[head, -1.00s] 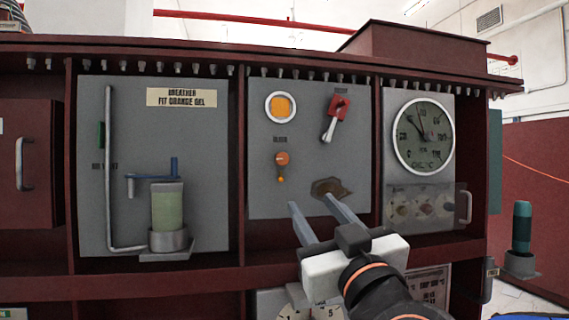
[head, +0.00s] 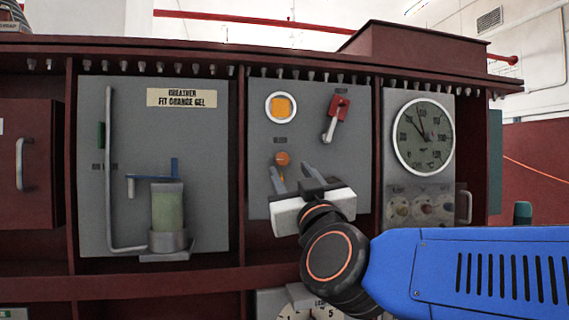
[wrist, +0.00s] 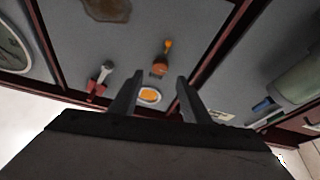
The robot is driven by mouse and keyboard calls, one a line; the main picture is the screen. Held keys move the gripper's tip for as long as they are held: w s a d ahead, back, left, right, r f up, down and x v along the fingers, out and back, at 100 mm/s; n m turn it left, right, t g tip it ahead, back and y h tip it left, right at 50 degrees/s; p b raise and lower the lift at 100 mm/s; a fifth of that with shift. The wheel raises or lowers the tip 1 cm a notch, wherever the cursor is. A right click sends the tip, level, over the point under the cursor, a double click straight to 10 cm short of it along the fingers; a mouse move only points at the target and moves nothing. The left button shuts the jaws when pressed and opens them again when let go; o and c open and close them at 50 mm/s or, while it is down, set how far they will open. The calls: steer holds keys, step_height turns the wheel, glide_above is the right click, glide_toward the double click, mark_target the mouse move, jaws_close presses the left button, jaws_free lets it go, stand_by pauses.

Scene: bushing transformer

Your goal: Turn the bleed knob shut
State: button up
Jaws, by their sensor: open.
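The orange bleed knob (head: 282,158) is on the middle grey panel, below a small label. In the head view my gripper (head: 291,167) is open in front of the panel, its fingertips just below and right of the knob. In the wrist view the knob (wrist: 159,66) shows between and beyond the open fingertips of my gripper (wrist: 160,75), with a small orange tip (wrist: 168,43) projecting from it. Nothing is between the fingers. I cannot tell how far the fingertips are from the panel.
A round orange window (head: 281,107) and a red-based lever (head: 335,118) are above the knob. A dial gauge (head: 423,136) is on the right panel. A breather jar (head: 167,212) with a blue valve (head: 174,168) stands left. A dark stain (wrist: 108,8) marks the panel.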

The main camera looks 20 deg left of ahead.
mark_target(283, 160)
steer(key=shift+x, duration=3.15)
steer(key=shift+c, duration=0.6)
steer(key=c, duration=0.9)
